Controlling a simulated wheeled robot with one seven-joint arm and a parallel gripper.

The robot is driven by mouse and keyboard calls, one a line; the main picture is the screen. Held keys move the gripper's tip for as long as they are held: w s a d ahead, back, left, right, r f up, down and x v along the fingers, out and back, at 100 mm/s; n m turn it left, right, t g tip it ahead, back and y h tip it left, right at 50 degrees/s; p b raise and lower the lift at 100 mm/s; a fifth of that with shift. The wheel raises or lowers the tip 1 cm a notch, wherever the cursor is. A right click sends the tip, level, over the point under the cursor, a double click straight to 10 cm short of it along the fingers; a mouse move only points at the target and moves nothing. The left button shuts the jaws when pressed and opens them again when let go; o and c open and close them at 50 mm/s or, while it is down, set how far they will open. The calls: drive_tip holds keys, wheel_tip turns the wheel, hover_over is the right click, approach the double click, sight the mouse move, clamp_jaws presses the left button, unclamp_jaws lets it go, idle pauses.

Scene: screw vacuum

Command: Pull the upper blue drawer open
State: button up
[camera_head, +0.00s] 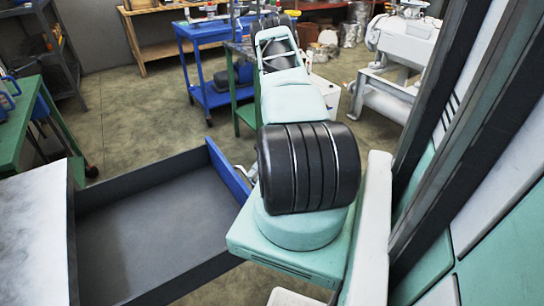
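The upper blue drawer stands pulled well out of the cabinet at the lower left. Its blue front (228,172) faces right, and its dark grey inside (160,235) is empty. The cabinet's pale top (32,240) shows at the left edge. My arm stretches up and away, just right of the drawer front. A small pale metallic piece (247,173) shows at the outer side of the front. I cannot tell whether it is the handle or part of my gripper. My arm hides the rest, so the gripper's fingers and any hold on the handle cannot be made out.
A green workbench (14,128) stands beyond the cabinet on the left. A blue cart (212,98) and a wooden bench (150,48) stand farther back. White machinery (388,90) is at the upper right. Bare floor (150,120) lies between the drawer and the cart.

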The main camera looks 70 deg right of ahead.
drive_tip(key=b+v, duration=0.2)
drive_tip(key=v, duration=1.3)
drive_tip(key=shift+b, duration=0.4)
